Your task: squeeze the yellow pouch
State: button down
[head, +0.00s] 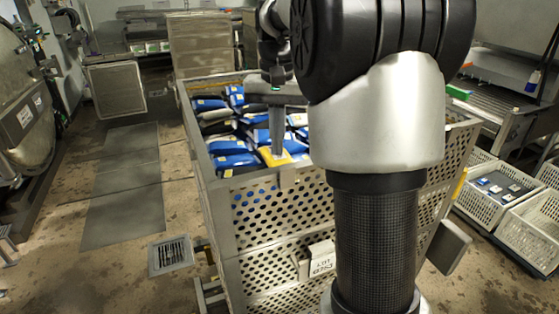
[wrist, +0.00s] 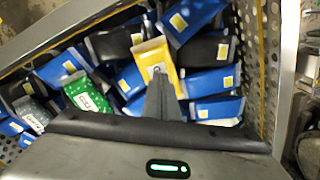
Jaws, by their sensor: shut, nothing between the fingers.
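The yellow pouch (wrist: 153,57) lies on top of the pile of pouches in the wrist view, with a white label on it. In the head view the yellow pouch (head: 271,158) shows near the front wall of the perforated metal basket (head: 262,205). My gripper (wrist: 161,80) is shut and empty. Its fingertips overlap the lower part of the yellow pouch in the wrist view and hide some of it. In the head view my gripper (head: 278,152) points down at the pouch; I cannot tell whether it touches it.
Several blue pouches (head: 232,160) and dark pouches fill the basket around the yellow one. A green pouch (wrist: 88,92) lies to its left in the wrist view. The basket's rim stands close by.

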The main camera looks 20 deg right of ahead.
jog(key=shift+s+f, duration=0.15)
jog(key=shift+f, duration=0.3)
dwell(1.1)
notch_tip(320, 180, up, 6)
jog(key=p, duration=0.5)
jog(key=shift+r, duration=1.25)
